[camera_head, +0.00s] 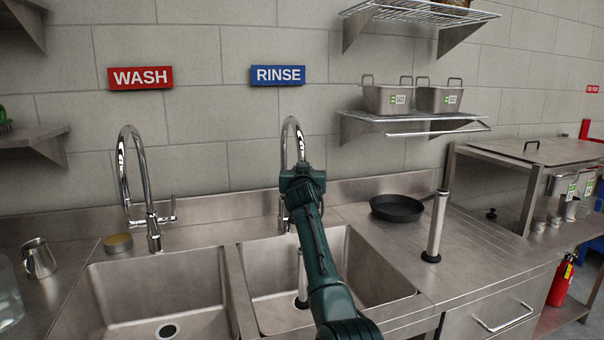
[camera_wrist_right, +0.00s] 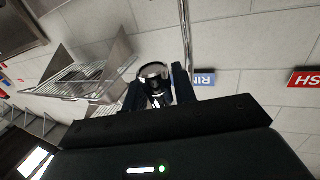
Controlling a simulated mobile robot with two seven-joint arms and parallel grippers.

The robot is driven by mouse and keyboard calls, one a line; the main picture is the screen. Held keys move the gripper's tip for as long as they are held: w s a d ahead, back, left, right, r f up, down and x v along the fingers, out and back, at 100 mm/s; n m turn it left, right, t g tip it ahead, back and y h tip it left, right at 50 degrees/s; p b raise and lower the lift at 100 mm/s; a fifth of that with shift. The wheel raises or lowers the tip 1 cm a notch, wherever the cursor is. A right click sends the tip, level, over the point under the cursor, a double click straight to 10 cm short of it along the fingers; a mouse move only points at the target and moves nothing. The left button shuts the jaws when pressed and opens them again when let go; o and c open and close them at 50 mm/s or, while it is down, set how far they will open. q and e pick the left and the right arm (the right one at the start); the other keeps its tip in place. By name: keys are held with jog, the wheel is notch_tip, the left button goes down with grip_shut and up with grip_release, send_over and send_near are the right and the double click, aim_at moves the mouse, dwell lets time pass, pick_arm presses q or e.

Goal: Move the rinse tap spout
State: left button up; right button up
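The rinse tap (camera_head: 293,150) is a tall chrome gooseneck behind the right-hand basin, under the blue RINSE sign (camera_head: 278,75). Its arch shows above my right gripper (camera_head: 302,178), which hides much of the spout's lower part in the head view. In the right wrist view, my right gripper (camera_wrist_right: 160,92) has a dark finger on each side of a curved chrome part of the rinse tap (camera_wrist_right: 153,72). The gap between the fingers is narrow. I cannot tell whether both fingers touch the chrome. My left gripper is in neither view.
The wash tap (camera_head: 148,190) stands at the left under the red WASH sign (camera_head: 140,77). A black pan (camera_head: 397,208) and an upright steel cylinder (camera_head: 436,228) stand on the right drainboard. A wall shelf (camera_head: 415,124) with two steel pans hangs to the right.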

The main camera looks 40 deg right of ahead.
jog(key=shift+o, duration=1.4)
jog(key=b+v, duration=0.1)
jog(key=v, duration=1.2)
jog(key=shift+b, duration=0.4)
jog(key=shift+a, duration=0.1)
